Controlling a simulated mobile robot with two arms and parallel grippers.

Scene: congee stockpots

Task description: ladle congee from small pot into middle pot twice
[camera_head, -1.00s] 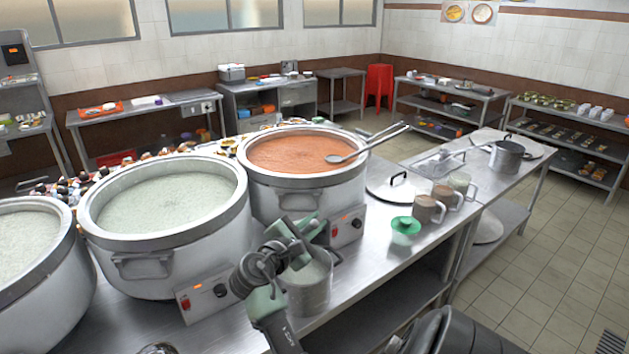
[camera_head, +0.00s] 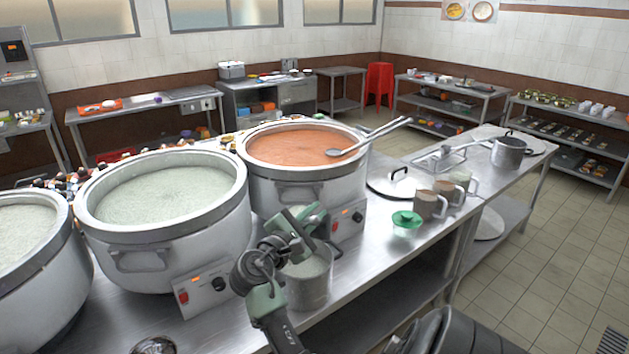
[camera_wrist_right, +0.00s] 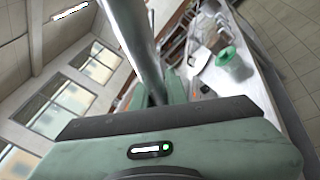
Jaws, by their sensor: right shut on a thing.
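The small pot (camera_head: 309,290), a steel pot with pale congee, stands on the counter in front of the red-filled pot. The middle pot (camera_head: 150,262) is a large steel pot of pale congee to its left. My right gripper (camera_head: 303,228) is above the small pot's back rim and partly covers it. It is shut on a steel handle (camera_wrist_right: 132,40), which rises from between the fingers in the right wrist view. The handle looks like a ladle's; its bowl is not clearly visible. My left gripper is out of view.
A pot of reddish food (camera_head: 300,190) with utensils across its rim stands behind the small pot. Another congee pot (camera_head: 30,275) is at far left. Mugs (camera_head: 428,205), a green-lidded container (camera_head: 405,222) and a lid (camera_head: 395,188) occupy the counter at right.

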